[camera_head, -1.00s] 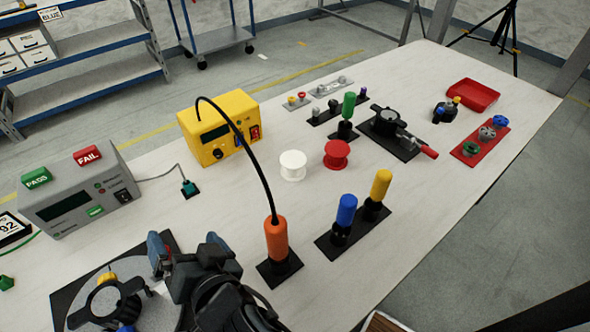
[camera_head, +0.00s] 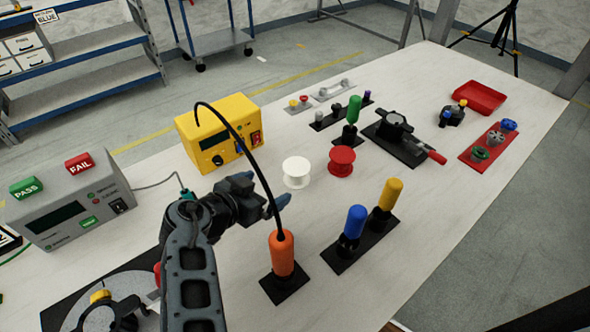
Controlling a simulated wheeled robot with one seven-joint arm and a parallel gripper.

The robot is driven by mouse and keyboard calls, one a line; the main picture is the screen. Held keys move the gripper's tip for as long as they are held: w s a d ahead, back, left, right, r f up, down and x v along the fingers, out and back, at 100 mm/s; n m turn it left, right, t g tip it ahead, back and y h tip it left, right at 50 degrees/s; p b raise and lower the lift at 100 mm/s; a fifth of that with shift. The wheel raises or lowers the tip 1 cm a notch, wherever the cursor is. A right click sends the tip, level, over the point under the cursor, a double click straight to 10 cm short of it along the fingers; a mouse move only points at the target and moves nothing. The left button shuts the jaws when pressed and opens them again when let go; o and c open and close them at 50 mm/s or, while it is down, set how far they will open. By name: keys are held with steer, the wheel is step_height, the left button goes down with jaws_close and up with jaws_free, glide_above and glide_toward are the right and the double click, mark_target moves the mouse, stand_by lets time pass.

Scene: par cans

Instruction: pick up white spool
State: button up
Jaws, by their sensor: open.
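The white spool (camera_head: 296,172) stands upright on the pale table, in full view. A red spool (camera_head: 341,161) stands close to its right. My gripper (camera_head: 262,193) is over the table, just left of and nearer than the white spool. Its blue-grey fingers point right, and it is apart from the spool. The gripper is open with nothing seen between the fingers, though the black cable crosses in front of them.
An orange-handled tool (camera_head: 281,256) with a tall curved black cable stands nearest. Blue (camera_head: 352,224) and yellow (camera_head: 390,194) handles stand to its right. A yellow meter box (camera_head: 216,132) is behind. A black clamp fixture (camera_head: 395,128) sits farther right. The right front tabletop is clear.

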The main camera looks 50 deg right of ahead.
mark_target(297, 166)
steer(key=shift+w+d+r+m+g, duration=0.15)
steer(key=shift+d+r+g, duration=0.15)
steer(key=shift+d, duration=0.25)
steer(key=shift+s+d+r+m+g, duration=0.1)
steer(key=shift+d+r+m+g, duration=0.15)
steer(key=shift+d, duration=0.25)
steer(key=shift+d+g, duration=0.25)
steer(key=shift+d, duration=0.1)
steer(key=p+x, duration=0.1)
steer(key=x, duration=0.2)
steer(key=r+p+x, duration=0.1)
steer(key=p+x, duration=0.1)
steer(key=x, duration=0.1)
steer(key=shift+d+f, duration=0.15)
steer(key=shift+d, duration=0.3)
steer(key=shift+d+f, duration=0.25)
steer(key=shift+d, duration=0.05)
steer(key=c, duration=1.1)
steer(key=shift+c, duration=0.5)
steer(key=shift+r, duration=0.1)
